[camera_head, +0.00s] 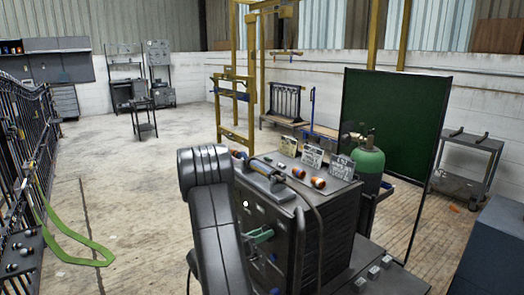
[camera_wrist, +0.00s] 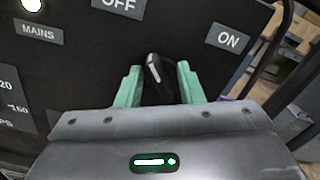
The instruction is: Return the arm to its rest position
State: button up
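My gripper (camera_head: 258,236) is at the front panel of the dark machine (camera_head: 328,230) in the head view, with my arm reaching forward to it. In the wrist view, the green fingers of my gripper (camera_wrist: 160,84) stand apart, one on each side of a black switch lever (camera_wrist: 157,72). Narrow dark gaps seem to show beside the lever, so the fingers look open around it. The lever leans slightly left at its top, between the OFF label (camera_wrist: 119,5) and the ON label (camera_wrist: 229,39). Its base is hidden behind my gripper.
A green gas cylinder (camera_head: 368,165) and a dark green screen (camera_head: 395,130) stand right of the machine. A black gate (camera_head: 28,140) lines the left side. The floor between gate and machine is mostly clear.

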jog(key=m+b, duration=0.2)
jog(key=m, duration=0.1)
jog(key=shift+s+m, duration=0.1)
jog(key=shift+m, duration=0.3)
jog(key=shift+r, duration=0.1)
